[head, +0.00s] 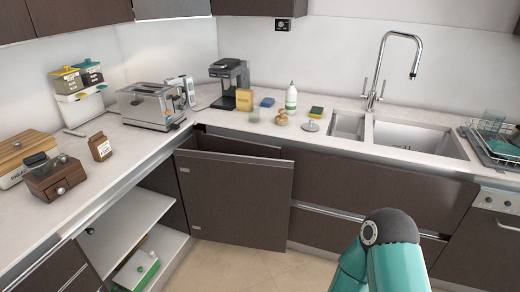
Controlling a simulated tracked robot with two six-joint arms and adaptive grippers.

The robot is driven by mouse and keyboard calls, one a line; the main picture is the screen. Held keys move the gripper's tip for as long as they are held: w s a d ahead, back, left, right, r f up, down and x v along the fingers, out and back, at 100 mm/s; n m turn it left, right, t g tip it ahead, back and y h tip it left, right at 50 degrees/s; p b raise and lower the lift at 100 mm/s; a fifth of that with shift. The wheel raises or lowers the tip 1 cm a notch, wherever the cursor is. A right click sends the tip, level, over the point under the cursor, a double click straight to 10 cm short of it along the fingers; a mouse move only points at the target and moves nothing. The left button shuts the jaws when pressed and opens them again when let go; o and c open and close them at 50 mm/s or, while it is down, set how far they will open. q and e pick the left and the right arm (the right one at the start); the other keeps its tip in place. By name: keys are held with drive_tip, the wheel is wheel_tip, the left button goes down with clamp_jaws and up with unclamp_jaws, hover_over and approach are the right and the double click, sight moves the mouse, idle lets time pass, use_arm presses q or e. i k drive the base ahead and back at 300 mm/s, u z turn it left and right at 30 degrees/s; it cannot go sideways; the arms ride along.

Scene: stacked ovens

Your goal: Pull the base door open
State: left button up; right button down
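The dark brown base door (235,198) is at the corner of the counter, left of centre. It stands open, swung out from the cabinet front, with a dark gap visible behind its top edge. To its left the base cabinet is open, and its white shelf (130,225) shows. A white and green box (136,270) sits low inside. Neither of my grippers is in view. A teal link of one of my arms rises from the bottom edge, right of centre, apart from the door in the picture.
The counter carries a toaster (151,106), a coffee machine (228,82), a wooden grinder (55,178) and several small items. A sink (420,139) and a dish rack (493,143) are at the right. Tiled floor (235,268) is clear in front of the door.

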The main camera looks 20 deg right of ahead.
sight(242, 200)
drive_tip(key=z, duration=0.15)
drive_tip(key=i, duration=1.3)
drive_tip(key=u, duration=0.7)
